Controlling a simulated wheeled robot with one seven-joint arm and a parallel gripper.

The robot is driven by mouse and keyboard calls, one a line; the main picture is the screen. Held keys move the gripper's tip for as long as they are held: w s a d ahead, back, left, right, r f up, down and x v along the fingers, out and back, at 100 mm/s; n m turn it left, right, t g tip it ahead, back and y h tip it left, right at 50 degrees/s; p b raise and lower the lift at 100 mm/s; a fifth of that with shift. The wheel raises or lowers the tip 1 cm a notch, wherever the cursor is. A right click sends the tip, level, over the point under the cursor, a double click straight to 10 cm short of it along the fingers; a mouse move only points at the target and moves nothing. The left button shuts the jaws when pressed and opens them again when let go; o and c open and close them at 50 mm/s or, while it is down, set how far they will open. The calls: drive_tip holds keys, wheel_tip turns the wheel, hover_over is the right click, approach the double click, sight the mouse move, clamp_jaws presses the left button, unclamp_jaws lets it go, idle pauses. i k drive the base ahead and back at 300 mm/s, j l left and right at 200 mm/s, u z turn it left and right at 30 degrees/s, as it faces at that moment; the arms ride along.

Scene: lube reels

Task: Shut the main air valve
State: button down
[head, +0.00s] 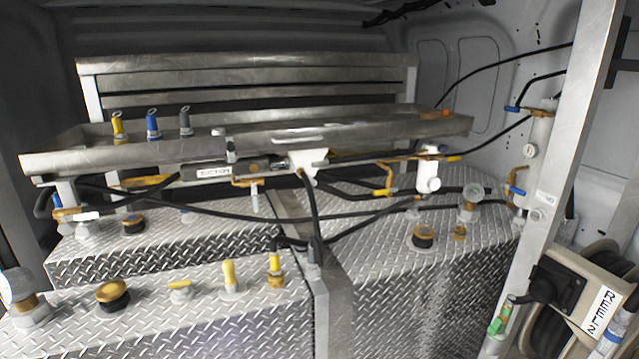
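No label reading main air can be made out, so I cannot tell which valve is the main air valve. A blue valve handle (513,109) sits at the upper right, beside a pale upright cylinder (538,150). A second blue handle (517,191) is lower on the same assembly. A yellow handle (453,158) is by a white filter-like body (429,168) under the shelf, and another yellow valve (383,192) is left of it. A green valve part (496,326) is at the lower right. My gripper is not in view.
Diamond-plate tanks (430,270) with caps and gauges fill the lower view. A metal shelf (330,135) spans above them, with black hoses hanging below. A metal post (570,130) and a box marked REEL 2 (585,295) stand at the right.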

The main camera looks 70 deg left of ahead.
sight(91, 216)
drive_tip(key=j+u, duration=0.2)
drive_tip(key=u, duration=3)
drive_tip(key=i+l+u, duration=0.1)
drive_tip(key=i+u, duration=0.2)
drive_tip(key=i, duration=0.35)
drive_tip(key=i+j+z, duration=0.1)
drive_tip(key=j, duration=0.2)
drive_tip(key=i+j+z, duration=0.1)
drive_tip(key=j, duration=0.2)
drive_tip(key=i+j+z, duration=0.3)
drive_tip(key=i+j, duration=0.25)
drive_tip(key=i, duration=0.05)
